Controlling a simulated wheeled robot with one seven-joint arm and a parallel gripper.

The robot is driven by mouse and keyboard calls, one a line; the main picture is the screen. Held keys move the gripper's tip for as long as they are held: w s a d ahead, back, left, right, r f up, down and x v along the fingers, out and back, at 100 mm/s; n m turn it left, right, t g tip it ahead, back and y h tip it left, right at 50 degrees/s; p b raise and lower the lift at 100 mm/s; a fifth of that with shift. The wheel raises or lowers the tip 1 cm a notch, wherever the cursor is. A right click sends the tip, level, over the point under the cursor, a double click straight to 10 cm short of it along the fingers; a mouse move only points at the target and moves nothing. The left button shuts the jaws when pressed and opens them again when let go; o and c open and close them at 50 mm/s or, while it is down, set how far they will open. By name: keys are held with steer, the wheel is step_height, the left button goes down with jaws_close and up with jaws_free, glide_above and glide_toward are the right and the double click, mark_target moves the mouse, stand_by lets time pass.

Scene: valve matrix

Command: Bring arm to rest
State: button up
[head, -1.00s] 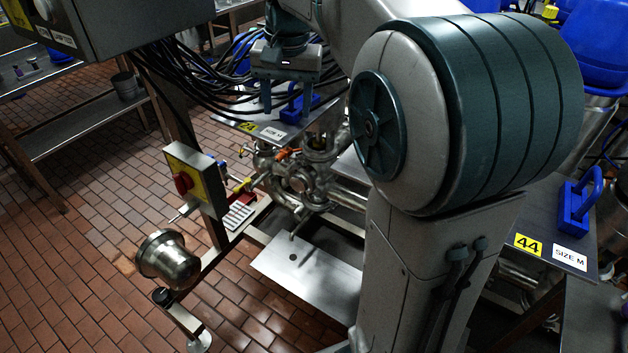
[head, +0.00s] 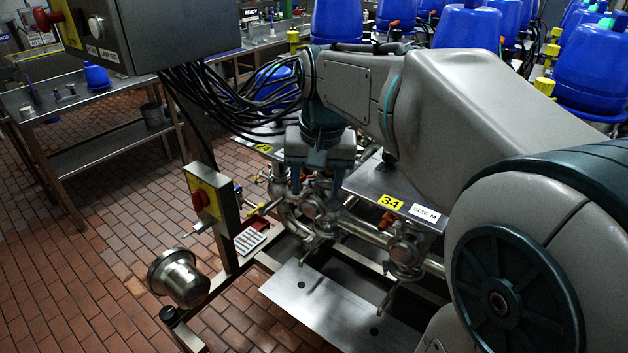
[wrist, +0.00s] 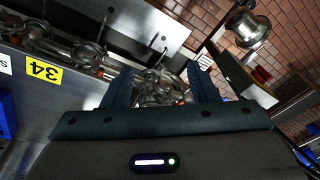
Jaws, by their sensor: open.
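My gripper (head: 322,178) points down in the head view, above the steel valve pipework (head: 312,206). Its two fingers are apart, with nothing seen between them. In the wrist view my gripper (wrist: 158,88) also shows two separate dark fingers, with the valve pipes (wrist: 150,82) behind and between them. I cannot tell the exact gap between the fingertips and the pipes. My grey and teal arm bends across the right half of the head view and hides what lies behind it.
A steel plate labelled 34 (head: 390,202) lies right of the gripper. Black cables (head: 225,95) hang from a grey control box (head: 150,35) at upper left. A red switch on a yellow panel (head: 203,196) and a steel cup (head: 178,278) stand left. The brick floor (head: 70,240) is open at left.

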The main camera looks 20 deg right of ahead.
steer(key=s+f+n+t, duration=0.1)
steer(key=s+f+n, duration=0.2)
steer(key=s+f, duration=0.7)
steer(key=s, duration=0.3)
steer(key=shift+a+f, duration=0.2)
steer(key=shift+a, duration=0.05)
stand_by(3.2)
